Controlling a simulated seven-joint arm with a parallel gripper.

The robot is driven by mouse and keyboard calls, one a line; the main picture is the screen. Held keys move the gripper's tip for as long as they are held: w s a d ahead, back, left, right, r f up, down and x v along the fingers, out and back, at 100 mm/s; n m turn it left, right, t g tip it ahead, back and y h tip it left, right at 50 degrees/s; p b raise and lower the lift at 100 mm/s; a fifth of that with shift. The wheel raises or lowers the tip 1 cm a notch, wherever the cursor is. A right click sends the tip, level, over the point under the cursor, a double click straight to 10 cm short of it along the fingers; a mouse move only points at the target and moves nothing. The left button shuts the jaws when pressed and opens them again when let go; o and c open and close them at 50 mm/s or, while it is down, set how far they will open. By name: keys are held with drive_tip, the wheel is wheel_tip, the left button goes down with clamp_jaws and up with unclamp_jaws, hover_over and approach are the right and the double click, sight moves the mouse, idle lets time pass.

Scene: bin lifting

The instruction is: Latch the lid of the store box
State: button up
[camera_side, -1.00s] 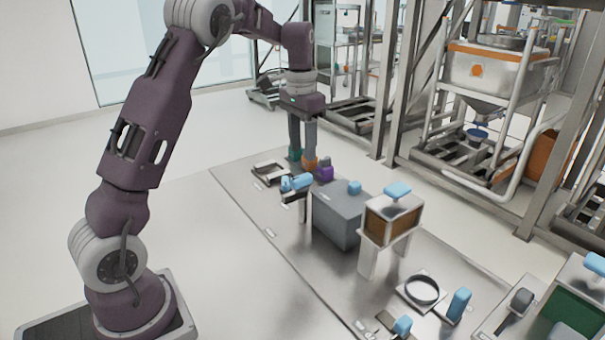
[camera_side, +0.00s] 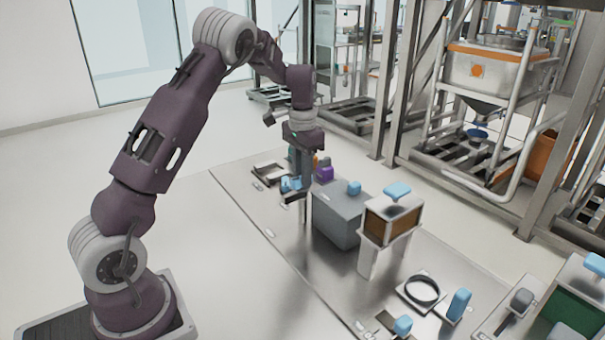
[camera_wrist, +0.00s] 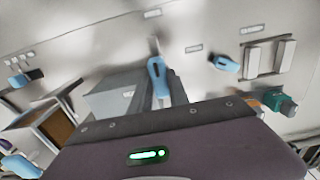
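The grey box (camera_side: 338,218) stands mid-table with a closed-looking top and a blue knob (camera_side: 354,187) on it. I take it as the store box, but no label confirms this; its latch is not clear. My gripper (camera_side: 302,186) points down at the box's far-left end, by a blue handled piece (camera_side: 290,184) on a small dark stand. In the wrist view a blue handle (camera_wrist: 157,75) lies just in front of my gripper, and the grey box (camera_wrist: 112,99) is to its left. Finger spacing and any contact with the handle are unclear.
A brown-sided box (camera_side: 391,222) with a blue handle stands on white legs to the right. Green (camera_wrist: 279,100) and purple (camera_side: 325,173) pieces sit close behind my gripper. A ring fixture (camera_side: 422,290) and blue post (camera_side: 459,304) are nearer. The table's front-left strip is clear.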

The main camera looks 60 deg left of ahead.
drive_tip(key=shift+n, duration=0.3)
clamp_jaws()
drive_tip(key=n, duration=0.3)
drive_tip(key=shift+n, duration=0.3)
drive_tip(key=n, duration=0.4)
drive_tip(key=shift+n, duration=0.3)
drive_tip(key=n, duration=0.4)
drive_tip(key=shift+n, duration=2.5)
drive_tip(key=o, duration=0.9)
unclamp_jaws()
